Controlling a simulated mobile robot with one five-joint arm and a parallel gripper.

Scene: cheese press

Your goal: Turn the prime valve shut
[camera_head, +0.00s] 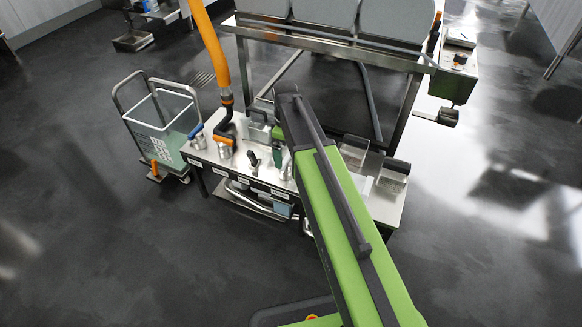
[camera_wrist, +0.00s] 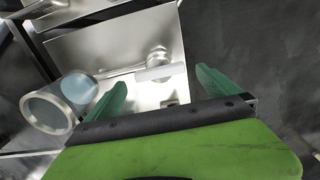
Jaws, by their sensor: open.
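My gripper (camera_wrist: 158,88) is open, its two green fingers spread with nothing between them. It also shows in the head view (camera_head: 277,155), partly behind my arm, over the steel bench. In the wrist view, a pale, flat lever (camera_wrist: 160,72) lies roughly crosswise just ahead of the fingertips, with a round metal hub (camera_wrist: 157,55) behind it. This looks like a valve, but I cannot read a label naming it as the prime valve. I see no contact between fingers and lever. In the head view this part of the bench is small and partly hidden by my arm.
A clear cylinder with a metal ring (camera_wrist: 48,112) stands near the left finger. The bench (camera_head: 215,158) also carries a blue-handled valve (camera_head: 197,137) and an orange-handled fitting (camera_head: 225,143) below an orange hose (camera_head: 212,50). A cart with a clear bin (camera_head: 160,122) stands left.

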